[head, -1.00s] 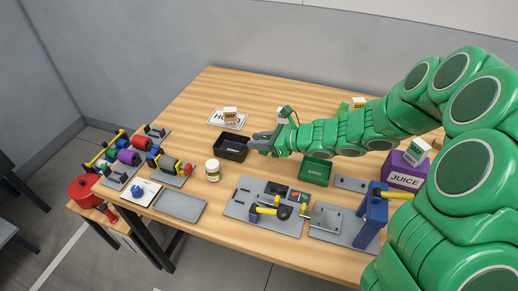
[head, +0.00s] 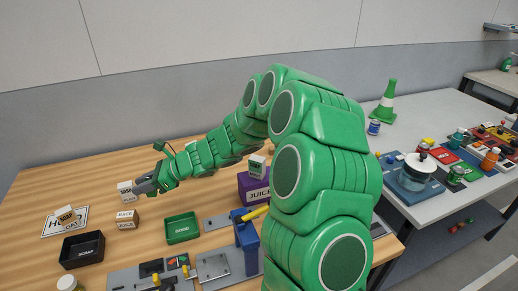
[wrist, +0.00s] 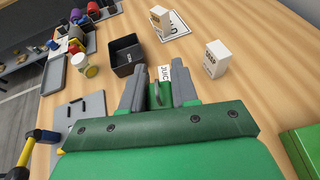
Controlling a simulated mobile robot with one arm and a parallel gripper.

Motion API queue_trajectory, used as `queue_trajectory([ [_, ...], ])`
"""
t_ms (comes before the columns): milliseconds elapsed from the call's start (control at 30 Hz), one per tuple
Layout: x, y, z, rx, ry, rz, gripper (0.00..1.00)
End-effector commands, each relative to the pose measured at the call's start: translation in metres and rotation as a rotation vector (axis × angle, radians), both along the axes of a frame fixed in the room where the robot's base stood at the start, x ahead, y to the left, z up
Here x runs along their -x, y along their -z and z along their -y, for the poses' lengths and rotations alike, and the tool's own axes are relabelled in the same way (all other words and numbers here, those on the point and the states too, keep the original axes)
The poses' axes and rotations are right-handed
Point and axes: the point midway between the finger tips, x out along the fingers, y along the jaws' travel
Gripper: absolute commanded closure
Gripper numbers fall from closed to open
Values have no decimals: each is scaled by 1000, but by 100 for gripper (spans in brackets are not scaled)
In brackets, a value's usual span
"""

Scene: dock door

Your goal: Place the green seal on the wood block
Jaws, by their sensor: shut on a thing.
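My gripper (head: 147,186) is over the table beside a white soap carton (head: 126,190). In the wrist view its grey fingers (wrist: 157,96) are shut on a small green piece (wrist: 157,92) with a thin grey loop, which seems to be the green seal. The fingers hide much of it, and I cannot make it out in the head view. A tan-and-white block marked JUICE (head: 126,219) stands on the table in front of the gripper, its label partly showing between the fingers in the wrist view (wrist: 164,72). I cannot tell surely whether this is the wood block.
A black tray (head: 83,249) and a green tray (head: 182,228) flank the JUICE block. Another carton (head: 66,216) stands on a printed card at left.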

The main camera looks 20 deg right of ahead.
Motion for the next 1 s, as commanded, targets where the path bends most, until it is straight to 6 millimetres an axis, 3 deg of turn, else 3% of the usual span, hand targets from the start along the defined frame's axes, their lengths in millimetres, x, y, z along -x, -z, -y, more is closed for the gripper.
queue_trajectory([
  [100, -29, -6, 45, 1, 63, 2, 100],
  [400, -78, -21, 158, 2, 202, 4, 100],
  [700, -103, -31, 279, 4, 341, 5, 100],
  [1000, -104, -35, 396, 3, 472, 4, 100],
])
